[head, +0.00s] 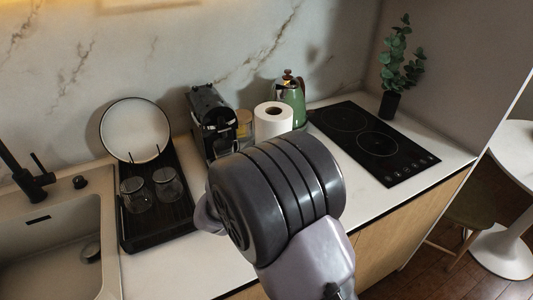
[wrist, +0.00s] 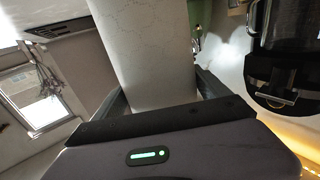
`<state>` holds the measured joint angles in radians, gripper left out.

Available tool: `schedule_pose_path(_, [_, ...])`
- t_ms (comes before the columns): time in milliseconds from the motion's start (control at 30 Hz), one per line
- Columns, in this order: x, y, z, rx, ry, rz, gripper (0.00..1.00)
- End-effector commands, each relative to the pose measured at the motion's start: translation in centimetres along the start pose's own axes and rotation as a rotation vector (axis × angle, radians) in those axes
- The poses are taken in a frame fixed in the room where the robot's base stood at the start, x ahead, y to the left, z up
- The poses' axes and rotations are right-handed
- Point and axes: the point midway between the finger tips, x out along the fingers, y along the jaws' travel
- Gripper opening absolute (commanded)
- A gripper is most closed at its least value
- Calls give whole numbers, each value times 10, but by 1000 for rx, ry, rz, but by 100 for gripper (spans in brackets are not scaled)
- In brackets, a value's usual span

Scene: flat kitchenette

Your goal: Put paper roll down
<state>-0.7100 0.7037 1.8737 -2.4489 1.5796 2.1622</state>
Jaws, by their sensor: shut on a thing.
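The white paper roll (head: 272,123) is upright at the back of the counter in the head view, between the coffee machine and the green kettle. My arm hides its lower part, so I cannot tell whether its base touches the counter. In the wrist view the paper roll (wrist: 152,50) stands between the two fingers of my gripper (wrist: 160,92), which is shut on it. In the head view the gripper is hidden behind my arm.
The coffee machine (head: 210,120) is left of the roll, with a glass jar (head: 244,122) between them. The green kettle (head: 292,97) is close behind right. The black hob (head: 375,143) lies further right. A black tray (head: 150,228) with glasses sits left. The white counter (head: 412,187) is bare at the front right.

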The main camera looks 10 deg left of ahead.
Motion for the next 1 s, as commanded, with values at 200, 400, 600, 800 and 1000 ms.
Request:
schedule_pose_path(200, [36, -35, 6, 0, 0, 1, 38])
schedule_pose_path(400, [40, -39, 30, -3, -1, 0, 38])
schedule_pose_path(600, [40, -38, 41, 0, 0, 0, 38])
schedule_pose_path(800, [40, -38, 43, 0, 0, 0, 38])
schedule_pose_path(1000, [40, -38, 43, 0, -1, 0, 100])
